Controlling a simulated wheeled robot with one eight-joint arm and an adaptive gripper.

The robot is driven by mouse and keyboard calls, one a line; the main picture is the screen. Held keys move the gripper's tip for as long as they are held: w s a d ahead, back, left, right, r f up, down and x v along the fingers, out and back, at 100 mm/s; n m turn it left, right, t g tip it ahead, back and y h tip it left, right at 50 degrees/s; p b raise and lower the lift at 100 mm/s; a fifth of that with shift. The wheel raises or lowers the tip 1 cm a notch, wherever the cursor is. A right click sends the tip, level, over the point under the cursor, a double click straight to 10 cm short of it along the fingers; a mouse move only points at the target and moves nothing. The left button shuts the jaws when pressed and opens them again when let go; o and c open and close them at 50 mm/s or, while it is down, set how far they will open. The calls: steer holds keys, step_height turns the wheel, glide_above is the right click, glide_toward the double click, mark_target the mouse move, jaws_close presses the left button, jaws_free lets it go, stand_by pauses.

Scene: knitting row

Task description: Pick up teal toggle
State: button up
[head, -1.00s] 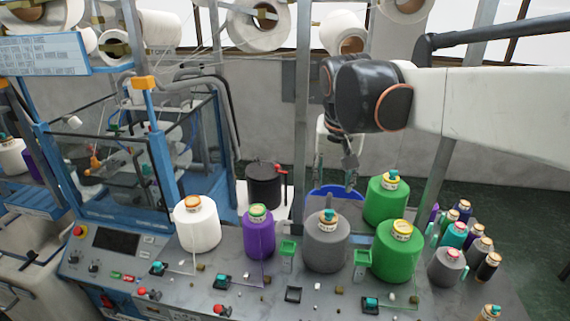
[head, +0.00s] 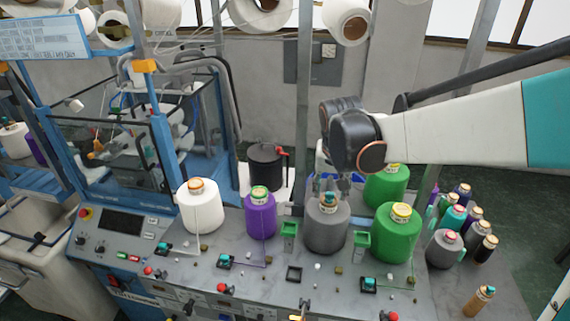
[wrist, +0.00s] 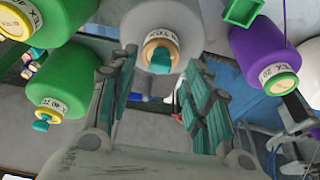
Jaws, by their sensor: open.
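A teal toggle (head: 328,197) sits on the top of the grey yarn cone (head: 326,230), partly screened by my gripper in the head view. In the wrist view this toggle (wrist: 160,60) lies against the cone's tan core, between the ends of my fingers. My gripper (head: 336,187) is open and hangs just above and behind the grey cone's top; no contact shows. Another teal piece (wrist: 42,124) sits on the rear green cone in the wrist view. Small teal switches (head: 162,247), (head: 224,261), (head: 370,283) stand on the panel.
A white cone (head: 200,210), a purple cone (head: 261,217) and two green cones (head: 398,240), (head: 386,187) flank the grey one. Several small spools (head: 455,220) crowd the right. A black pot (head: 265,168) stands behind. A metal post (head: 303,100) rises near my arm.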

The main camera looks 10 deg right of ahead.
mark_target(330, 194)
steer(key=shift+x, duration=1)
steer(key=c, duration=0.7)
steer(key=shift+c, duration=0.2)
step_height(330, 194, up, 20)
steer(key=b, duration=0.1)
steer(key=shift+s, duration=0.15)
